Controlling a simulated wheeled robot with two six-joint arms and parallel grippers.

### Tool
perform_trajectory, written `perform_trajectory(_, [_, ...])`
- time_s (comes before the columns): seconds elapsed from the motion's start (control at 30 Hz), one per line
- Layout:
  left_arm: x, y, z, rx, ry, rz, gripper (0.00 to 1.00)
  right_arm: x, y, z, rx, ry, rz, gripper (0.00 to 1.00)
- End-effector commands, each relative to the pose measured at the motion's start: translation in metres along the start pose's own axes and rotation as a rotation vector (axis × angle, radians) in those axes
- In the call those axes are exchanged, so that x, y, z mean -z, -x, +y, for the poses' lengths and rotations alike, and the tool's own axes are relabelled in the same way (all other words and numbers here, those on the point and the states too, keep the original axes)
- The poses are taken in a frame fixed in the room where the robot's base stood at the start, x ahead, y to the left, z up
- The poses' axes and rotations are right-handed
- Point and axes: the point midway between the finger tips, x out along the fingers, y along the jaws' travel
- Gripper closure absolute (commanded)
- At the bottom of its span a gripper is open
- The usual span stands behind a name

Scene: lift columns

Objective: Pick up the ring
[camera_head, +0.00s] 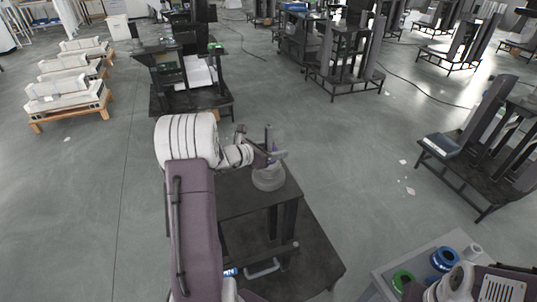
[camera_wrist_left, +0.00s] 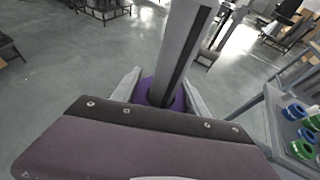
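A purple ring (camera_wrist_left: 160,92) sits around an upright grey post (camera_wrist_left: 185,45) in the left wrist view, with one finger of my left gripper (camera_wrist_left: 160,90) on each side. The fingers appear to bear on the ring's sides. The housing hides the ring's near part. In the head view my left gripper (camera_head: 272,158) is at the post (camera_head: 267,135), above its round pale base (camera_head: 268,180) on a dark stand (camera_head: 235,198). The ring is hard to make out there.
At the lower right, a grey table (camera_head: 390,268) holds blue (camera_head: 444,259) and green (camera_head: 402,280) rings. A black rack (camera_head: 455,170) stands at the right, and another dark stand (camera_head: 190,100) stands behind. Open floor (camera_head: 350,150) lies between them.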

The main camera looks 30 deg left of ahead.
Motion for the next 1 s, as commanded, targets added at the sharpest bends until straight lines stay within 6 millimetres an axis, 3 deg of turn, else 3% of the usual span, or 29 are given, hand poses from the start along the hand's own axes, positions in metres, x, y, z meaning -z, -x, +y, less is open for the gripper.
perform_trajectory(0.37, [-0.008, 0.003, 0.000, 0.001, -0.001, -0.001, 1.00, 0.000, 0.002, 0.000, 0.000, 0.000, 0.000, 0.64])
perform_trajectory(1.0, [-0.136, 0.056, 0.000, -0.001, -0.004, -0.002, 1.00, 0.003, 0.029, -0.001, 0.000, 0.000, 0.000, 0.64])
